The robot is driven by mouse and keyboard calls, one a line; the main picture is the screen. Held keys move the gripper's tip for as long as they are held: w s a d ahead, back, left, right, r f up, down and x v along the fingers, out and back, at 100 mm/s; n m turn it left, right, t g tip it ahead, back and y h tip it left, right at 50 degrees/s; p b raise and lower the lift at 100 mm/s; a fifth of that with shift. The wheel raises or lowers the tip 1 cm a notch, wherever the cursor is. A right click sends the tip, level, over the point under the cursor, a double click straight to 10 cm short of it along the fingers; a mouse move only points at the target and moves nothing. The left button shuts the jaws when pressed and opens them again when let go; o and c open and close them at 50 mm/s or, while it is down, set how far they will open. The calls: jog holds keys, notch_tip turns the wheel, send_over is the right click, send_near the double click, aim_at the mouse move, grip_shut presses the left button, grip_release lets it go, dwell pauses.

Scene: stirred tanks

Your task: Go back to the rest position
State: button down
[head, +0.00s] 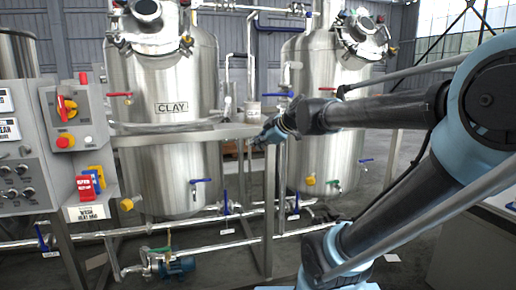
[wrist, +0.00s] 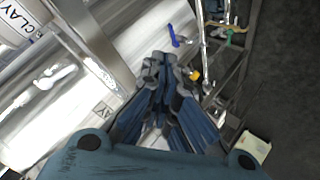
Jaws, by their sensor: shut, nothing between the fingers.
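My gripper (head: 268,134) is at the end of my arm, in front of the frame between the two steel tanks in the head view. The wrist view shows its dark fingers (wrist: 160,72) brought together, with nothing between them. The tank labelled CLAY (head: 165,75) stands left of the gripper. A second steel tank (head: 320,70) stands behind my arm. I cannot tell from these frames whether the gripper touches the horizontal rail.
A grey control panel (head: 20,150) with knobs and a red button box (head: 72,115) stands at the left. A horizontal steel rail (head: 190,135) crosses before the tanks. Pipes with blue-handled valves (head: 225,200) and a blue pump (head: 178,267) are low down. Open floor shows between the tanks and my arm.

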jog(key=s+d+f+m+g+h, duration=0.3)
jog(key=s+d+f+m, duration=0.5)
jog(key=s+d+f, duration=0.1)
jog(key=s+d+f+m+g+h, duration=0.2)
jog(key=s+d+f+m+h, duration=0.2)
jog(key=s+d+f+m, duration=0.4)
jog(key=s+d+f, duration=0.1)
jog(key=s+f, duration=0.3)
jog(key=f, duration=0.2)
jog(key=shift+s+d+m+g+h, duration=0.25)
jog(key=shift+d+m+g+h, duration=0.05)
jog(key=shift+d+m+g, duration=0.1)
jog(key=shift+a, duration=0.1)
jog(key=shift+w+f, duration=0.25)
jog(key=shift+w, duration=0.25)
